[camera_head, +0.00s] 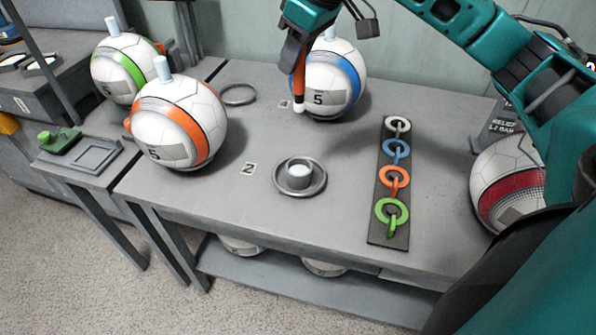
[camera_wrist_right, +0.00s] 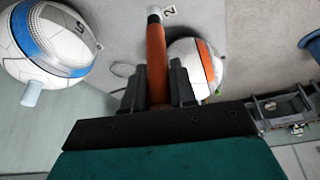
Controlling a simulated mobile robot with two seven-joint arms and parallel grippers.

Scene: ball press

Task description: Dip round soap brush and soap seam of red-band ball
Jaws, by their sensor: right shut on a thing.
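My right gripper (camera_head: 298,52) is shut on a round brush with an orange handle (camera_head: 299,82) and a white tip (camera_head: 300,105). The brush hangs tip down above the table, in front of the blue-band ball. In the right wrist view the handle (camera_wrist_right: 156,62) sits between the two dark fingers (camera_wrist_right: 157,88). A small white soap cup (camera_head: 300,173) stands in a grey round dish (camera_head: 285,190) on the table, nearer than the brush tip and apart from it. The red-band ball (camera_head: 512,190) rests at the right, partly hidden by my arm. My left gripper is not in view.
The blue-band ball (camera_head: 345,72) is just behind the brush. An orange-band ball (camera_head: 185,118) and a green-band ball (camera_head: 118,72) stand at the left. A dark strip with coloured rings (camera_head: 389,225) lies right of the dish. An empty ring (camera_head: 238,101) lies behind.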

